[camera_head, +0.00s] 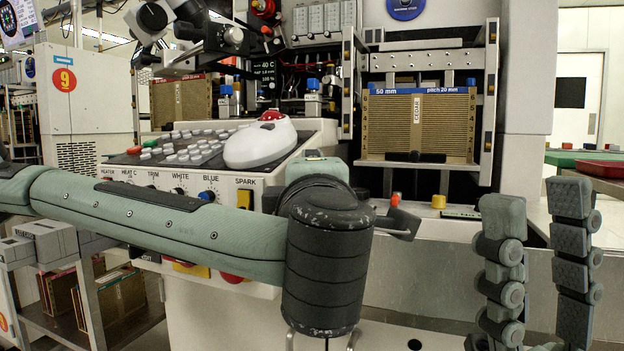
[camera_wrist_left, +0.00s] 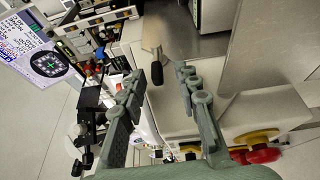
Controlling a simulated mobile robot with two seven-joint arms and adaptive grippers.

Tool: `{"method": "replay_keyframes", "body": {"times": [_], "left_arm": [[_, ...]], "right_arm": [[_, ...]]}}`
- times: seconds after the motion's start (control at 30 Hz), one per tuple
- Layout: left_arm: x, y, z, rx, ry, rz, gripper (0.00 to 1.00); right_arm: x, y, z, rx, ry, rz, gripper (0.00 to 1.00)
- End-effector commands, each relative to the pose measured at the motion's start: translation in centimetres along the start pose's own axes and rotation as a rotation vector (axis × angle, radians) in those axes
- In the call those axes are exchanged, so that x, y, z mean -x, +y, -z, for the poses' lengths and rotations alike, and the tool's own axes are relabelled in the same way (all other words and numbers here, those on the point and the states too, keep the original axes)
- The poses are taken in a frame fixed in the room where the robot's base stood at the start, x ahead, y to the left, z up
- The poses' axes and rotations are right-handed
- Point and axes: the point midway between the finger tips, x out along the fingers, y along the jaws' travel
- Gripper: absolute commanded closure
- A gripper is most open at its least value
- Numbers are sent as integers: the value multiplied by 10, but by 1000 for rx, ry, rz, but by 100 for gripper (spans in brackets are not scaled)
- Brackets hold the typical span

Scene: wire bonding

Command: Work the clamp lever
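In the left wrist view a lever with a black grip (camera_wrist_left: 157,73) on a flat metal arm, which I take for the clamp lever, extends toward the space between my left fingers. My left gripper (camera_wrist_left: 158,84) is open around the grip's end, with a gap on both sides. In the head view my left forearm and wrist hide that gripper. A small dark part (camera_head: 398,222) shows just right of the wrist; I cannot tell if it is the lever. My right gripper (camera_head: 536,205) is open and empty, fingers pointing up, at the lower right.
The bonding machine's console (camera_head: 215,187) has knobs, buttons and a white mouse-shaped control (camera_head: 259,145). A brown rack (camera_head: 418,122) with a blue label strip stands behind. A red knob (camera_wrist_left: 255,155) is near my left gripper. A red tray (camera_head: 600,168) lies far right.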

Motion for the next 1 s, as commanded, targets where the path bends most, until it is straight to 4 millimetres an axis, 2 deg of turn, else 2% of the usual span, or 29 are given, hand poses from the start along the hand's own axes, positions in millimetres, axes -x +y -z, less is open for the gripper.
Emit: {"method": "replay_keyframes", "body": {"times": [0.53, 0.7, 1.0], "left_arm": [[65, 2, -2, -3, -8, -4, 68], [73, 0, -1, -2, -4, -2, 68], [75, -1, 0, -1, -1, 1, 68]], "right_arm": [[0, 0, 0, 1, -2, 0, 63], [0, 0, -1, 1, -2, 0, 63], [0, 0, -1, 1, -2, 0, 63]]}}
